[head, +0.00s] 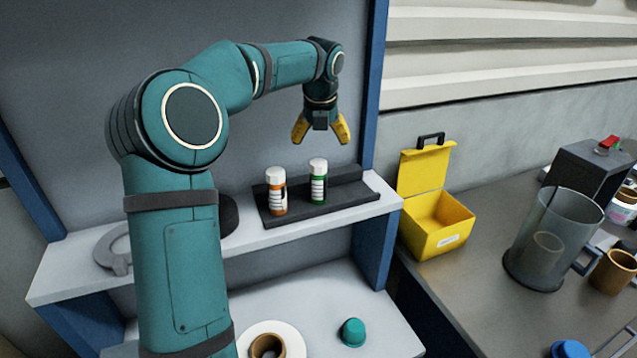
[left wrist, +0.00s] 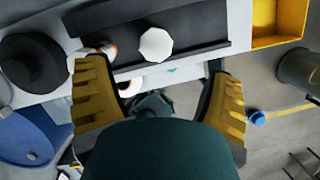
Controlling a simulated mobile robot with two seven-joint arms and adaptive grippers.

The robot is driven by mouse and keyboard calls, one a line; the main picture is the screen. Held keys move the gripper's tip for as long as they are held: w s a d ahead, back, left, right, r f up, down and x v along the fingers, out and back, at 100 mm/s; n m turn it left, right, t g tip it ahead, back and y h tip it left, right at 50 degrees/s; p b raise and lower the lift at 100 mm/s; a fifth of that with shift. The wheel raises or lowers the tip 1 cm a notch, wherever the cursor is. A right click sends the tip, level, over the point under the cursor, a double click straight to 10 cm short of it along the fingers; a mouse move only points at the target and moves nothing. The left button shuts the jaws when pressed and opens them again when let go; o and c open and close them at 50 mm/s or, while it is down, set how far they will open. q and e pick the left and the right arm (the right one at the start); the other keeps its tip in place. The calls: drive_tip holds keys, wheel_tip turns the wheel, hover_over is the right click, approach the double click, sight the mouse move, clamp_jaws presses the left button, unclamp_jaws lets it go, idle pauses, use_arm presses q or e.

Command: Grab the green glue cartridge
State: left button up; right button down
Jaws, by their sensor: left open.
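The green glue cartridge (head: 318,188) stands upright with a white cap in a dark holder (head: 345,201) on the upper shelf in the head view. An orange cartridge (head: 277,200) with a white cap stands just left of it. My left gripper (head: 321,138) is open and empty, pointing down above the green cartridge, apart from it. In the left wrist view, a white cap (left wrist: 156,45), apparently the green cartridge's, lies between and beyond the yellow fingers. The orange cartridge (left wrist: 107,50) is partly hidden by the left finger there. My right gripper is not in view.
A blue post (head: 371,90) rises right of the gripper. An open yellow box (head: 437,228), a clear jug (head: 552,240) and a brown cup (head: 612,271) stand on the grey bench. A tape roll (head: 285,340) and teal cap (head: 352,332) lie on the lower shelf.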

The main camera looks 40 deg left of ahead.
sight(319, 162)
use_arm(q)
drive_tip(key=x, duration=0.4)
drive_tip(key=shift+f, duration=0.3)
drive_tip(key=shift+s+b+x, duration=0.15)
drive_tip(key=shift+b+x, duration=0.05)
drive_tip(key=shift+x, duration=1.15)
drive_tip(key=shift+s+b+x, duration=0.15)
drive_tip(key=shift+x, duration=1.25)
drive_tip(key=shift+a, duration=0.1)
drive_tip(key=c, duration=1.4)
